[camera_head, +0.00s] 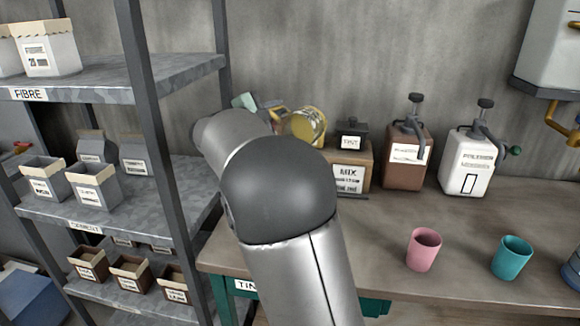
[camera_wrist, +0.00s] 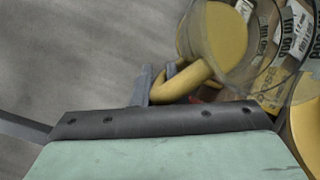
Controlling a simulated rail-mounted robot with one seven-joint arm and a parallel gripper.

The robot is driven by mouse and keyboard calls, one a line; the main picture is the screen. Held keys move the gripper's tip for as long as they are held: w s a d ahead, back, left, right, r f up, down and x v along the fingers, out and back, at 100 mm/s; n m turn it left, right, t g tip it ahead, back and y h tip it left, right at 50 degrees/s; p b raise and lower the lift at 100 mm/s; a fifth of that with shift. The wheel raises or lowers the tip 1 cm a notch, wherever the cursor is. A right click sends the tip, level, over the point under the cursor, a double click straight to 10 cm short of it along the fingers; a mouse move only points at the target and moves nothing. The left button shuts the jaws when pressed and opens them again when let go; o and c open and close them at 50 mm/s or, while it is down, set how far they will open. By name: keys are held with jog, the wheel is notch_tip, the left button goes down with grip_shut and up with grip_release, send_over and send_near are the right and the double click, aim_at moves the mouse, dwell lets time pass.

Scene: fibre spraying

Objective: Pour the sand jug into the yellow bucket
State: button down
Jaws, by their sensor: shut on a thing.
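The sand jug (camera_wrist: 218,38), a clear vessel with yellow contents and a thick yellow handle, is at the top of the wrist view. Its handle (camera_wrist: 180,84) is at my gripper (camera_wrist: 155,85), which is shut on it. In the head view a yellow, clear-rimmed vessel (camera_head: 304,125), seemingly the same jug, hangs tilted behind my arm, left of the TINT box. My gripper is mostly hidden there by my arm. A yellow curved surface (camera_wrist: 306,122) at the right edge of the wrist view may be the yellow bucket; I cannot tell.
A labelled MIX box (camera_head: 352,170) stands on the bench (camera_head: 400,215), near brown (camera_head: 404,155) and white (camera_head: 467,160) pump containers. Pink (camera_head: 423,250) and teal (camera_head: 511,258) cups stand in front. A shelf rack (camera_head: 150,70) with cartons is close on the left.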

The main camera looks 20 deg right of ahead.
aim_at(295, 123)
jog(key=shift+w+d+f+n+g+y+p, duration=0.15)
jog(key=shift+w+d+g+y+p, duration=0.25)
jog(key=shift+p, duration=1.05)
jog(key=shift+w+d+f+n+g+y+p, duration=0.15)
jog(key=shift+w+d+p, duration=0.35)
jog(key=shift+p, duration=0.9)
jog(key=p, duration=0.1)
jog(key=f+y+p, duration=0.1)
jog(key=p, duration=0.1)
jog(key=g+y+p, duration=0.1)
jog(key=shift+w+d+f+n+p, duration=0.3)
jog(key=shift+f+p, duration=0.05)
jog(key=shift+p, duration=0.05)
jog(key=w+d+f+n+g+y+p, duration=0.2)
jog(key=g+y+p, duration=0.5)
jog(key=p, duration=0.4)
jog(key=shift+w+d+f+y+p, duration=0.4)
jog(key=shift+w+d+f+y, duration=0.6)
jog(key=shift+f, duration=0.8)
jog(key=shift+w+a+h, duration=0.1)
jog(key=shift+w+h, duration=0.05)
jog(key=shift+h, duration=0.1)
